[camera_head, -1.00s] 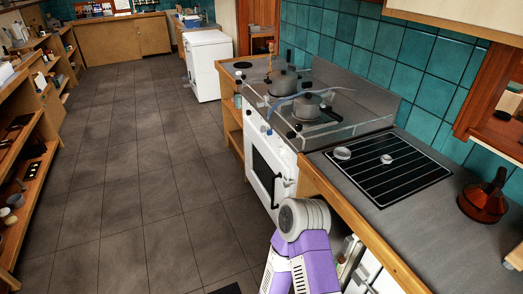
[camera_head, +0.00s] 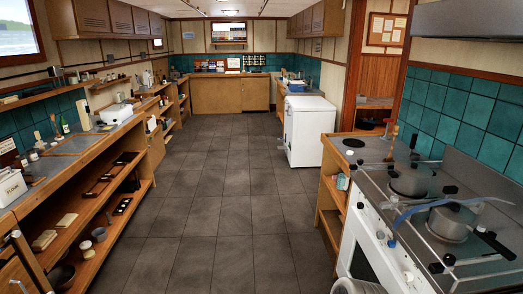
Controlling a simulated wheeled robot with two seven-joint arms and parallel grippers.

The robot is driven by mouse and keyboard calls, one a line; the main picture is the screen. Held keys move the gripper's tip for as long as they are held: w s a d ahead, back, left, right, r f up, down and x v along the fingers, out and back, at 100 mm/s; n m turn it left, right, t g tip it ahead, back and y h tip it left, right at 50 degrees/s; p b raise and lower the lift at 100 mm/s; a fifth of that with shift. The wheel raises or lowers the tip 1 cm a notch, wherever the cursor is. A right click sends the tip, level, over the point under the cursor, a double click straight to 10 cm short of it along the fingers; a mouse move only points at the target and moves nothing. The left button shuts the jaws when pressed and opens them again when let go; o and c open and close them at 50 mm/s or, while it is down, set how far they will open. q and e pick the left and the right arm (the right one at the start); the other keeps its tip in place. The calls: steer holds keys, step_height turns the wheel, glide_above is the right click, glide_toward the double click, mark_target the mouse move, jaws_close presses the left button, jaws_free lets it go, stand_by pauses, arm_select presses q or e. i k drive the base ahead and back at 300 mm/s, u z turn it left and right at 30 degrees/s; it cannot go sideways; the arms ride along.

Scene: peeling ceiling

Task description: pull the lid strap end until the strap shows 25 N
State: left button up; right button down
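A blue band (camera_head: 425,208), which looks like the lid strap, runs in a curve across the rear pot area of the stove at the right. One end hangs near the stove's front edge by the knobs. A grey lidded pot (camera_head: 455,222) with a black handle stands beneath or beside the band. A second grey lidded pot (camera_head: 410,180) stands behind it. No force reading can be made out. Neither gripper shows; only a grey rounded piece of my arm shows at the bottom edge.
The white stove (camera_head: 370,245) has a rail around its top. A white chest appliance (camera_head: 308,130) stands further back at the right. Wooden shelves (camera_head: 100,225) with small items line the left. The tiled floor (camera_head: 225,200) between is clear.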

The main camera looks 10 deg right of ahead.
mark_target(391, 244)
steer(key=i, duration=4.15)
steer(key=z, duration=3.85)
